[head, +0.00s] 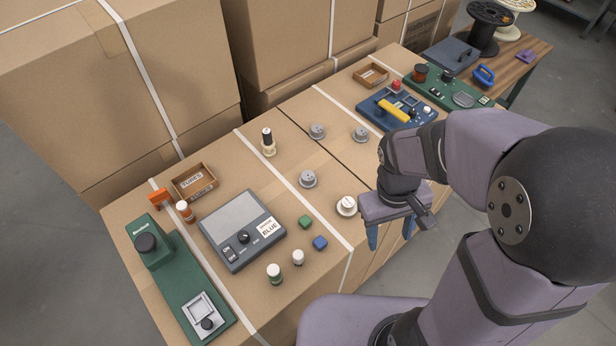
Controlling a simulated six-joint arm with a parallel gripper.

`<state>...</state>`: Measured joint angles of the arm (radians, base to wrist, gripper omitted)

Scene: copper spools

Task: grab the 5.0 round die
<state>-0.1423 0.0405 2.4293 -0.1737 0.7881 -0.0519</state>
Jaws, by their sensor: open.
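Three grey round die-like pieces lie on the cardboard top in the head view: one at the back (317,131), one to its right (361,134) and one nearer the front (308,179). A cream round piece with a dark mark on top (346,206) sits closer to my gripper. Any size marks on them are too small to read, so I cannot tell which is 5.0. My gripper (390,238) is open and empty, its blue fingers pointing down, to the right of the cream piece and apart from it.
A blue base with a yellow part (394,109) stands at the back right.

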